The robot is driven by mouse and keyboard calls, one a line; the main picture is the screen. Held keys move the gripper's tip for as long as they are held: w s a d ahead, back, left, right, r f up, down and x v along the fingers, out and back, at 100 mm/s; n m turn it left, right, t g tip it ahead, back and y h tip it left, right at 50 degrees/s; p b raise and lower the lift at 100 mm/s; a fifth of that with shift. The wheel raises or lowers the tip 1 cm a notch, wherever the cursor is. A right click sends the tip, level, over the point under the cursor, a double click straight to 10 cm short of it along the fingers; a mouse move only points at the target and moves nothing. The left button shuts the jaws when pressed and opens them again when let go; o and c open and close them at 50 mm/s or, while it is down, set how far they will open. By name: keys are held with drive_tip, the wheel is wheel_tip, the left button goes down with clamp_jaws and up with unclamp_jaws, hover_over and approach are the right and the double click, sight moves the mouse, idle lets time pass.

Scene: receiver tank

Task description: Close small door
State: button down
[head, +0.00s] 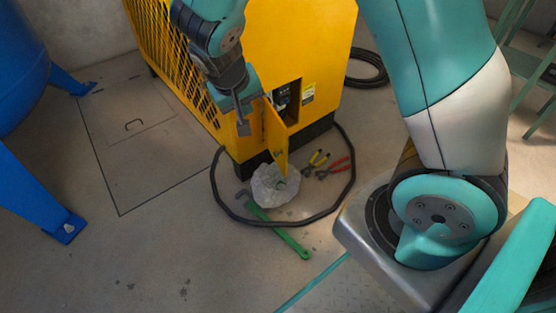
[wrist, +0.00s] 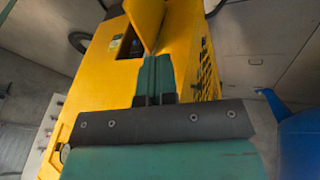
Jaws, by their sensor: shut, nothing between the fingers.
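The small yellow door (head: 275,142) stands open on the yellow machine (head: 305,35), sticking out from the left side of a dark opening (head: 286,98). My gripper (head: 243,128) is shut and empty, pointing down just left of the door. I cannot tell whether it touches the door. In the wrist view the door (wrist: 146,20) juts out at the top, beside the opening (wrist: 128,42). The shut fingers (wrist: 155,88) of my gripper point toward the door there.
A pale lump (head: 273,188), a green-handled tool (head: 290,241), yellow pliers (head: 316,160) and red pliers (head: 333,168) lie on the floor below the door. A black hose (head: 222,203) loops around them. A blue tank (head: 22,60) stands at left.

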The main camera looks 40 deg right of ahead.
drive_tip(key=w+d+f+m+h+b, duration=0.1)
drive_tip(key=w+d+f+h+b, duration=0.15)
drive_tip(key=f+b, duration=0.65)
drive_tip(key=b, duration=0.5)
approach(282, 138)
drive_tip(key=shift+t, duration=0.3)
drive_tip(key=x, duration=0.5)
drive_tip(key=shift+s+d+f, duration=0.1)
drive_tip(key=shift+s+f, duration=0.1)
drive_tip(key=shift+f, duration=0.15)
drive_tip(key=shift+r, duration=0.1)
